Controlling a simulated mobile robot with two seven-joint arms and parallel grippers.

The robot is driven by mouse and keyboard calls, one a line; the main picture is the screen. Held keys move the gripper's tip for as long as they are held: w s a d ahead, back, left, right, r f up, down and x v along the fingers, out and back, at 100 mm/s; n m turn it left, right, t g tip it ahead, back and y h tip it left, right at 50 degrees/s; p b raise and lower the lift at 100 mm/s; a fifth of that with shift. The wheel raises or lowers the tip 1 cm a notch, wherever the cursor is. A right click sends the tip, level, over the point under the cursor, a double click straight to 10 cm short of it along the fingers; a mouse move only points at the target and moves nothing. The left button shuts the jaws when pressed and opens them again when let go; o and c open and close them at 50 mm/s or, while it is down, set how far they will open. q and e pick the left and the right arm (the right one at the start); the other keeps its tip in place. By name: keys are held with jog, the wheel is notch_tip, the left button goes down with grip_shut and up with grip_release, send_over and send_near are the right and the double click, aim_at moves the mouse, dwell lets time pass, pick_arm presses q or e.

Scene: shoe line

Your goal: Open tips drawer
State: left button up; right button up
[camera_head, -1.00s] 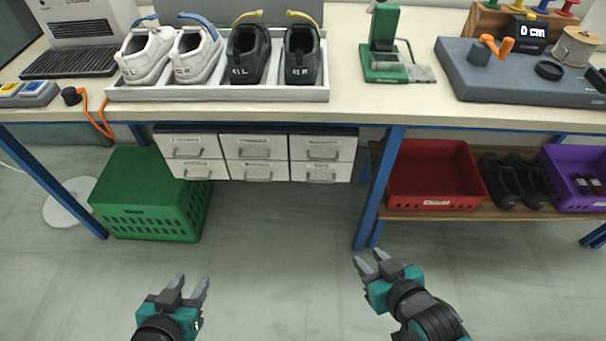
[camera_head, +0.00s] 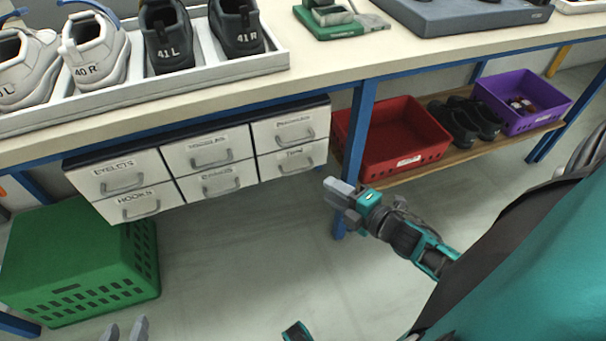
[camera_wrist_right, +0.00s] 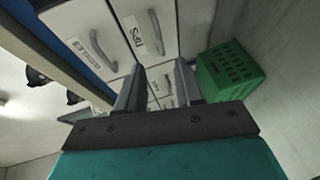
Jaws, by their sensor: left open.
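The tips drawer (camera_head: 292,160) is the bottom right one in the white drawer unit under the bench, and it looks closed. Its label and grey handle also show in the right wrist view, on the tips drawer (camera_wrist_right: 148,22) beyond my fingertips. My right gripper (camera_head: 338,192) is just right of and a little below that drawer, apart from the handle. Its two fingers stand apart with nothing between them in the right wrist view (camera_wrist_right: 158,85). My left gripper (camera_head: 125,331) shows only its fingertips at the bottom edge, open and empty.
The other drawers, such as eyelets (camera_head: 118,174) and hooks (camera_head: 138,207), are closed. A blue bench leg (camera_head: 354,140) stands right of the unit, close to my right gripper. A green crate (camera_head: 75,265) is on the floor at left. A red bin (camera_head: 405,165) sits on the low shelf.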

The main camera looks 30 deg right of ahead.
aim_at(300, 171)
jog(key=b+x, duration=0.2)
jog(key=x, duration=0.8)
jog(key=shift+w, duration=0.25)
jog(key=shift+f, duration=0.1)
jog(key=c, duration=0.6)
grip_shut()
dwell(0.3)
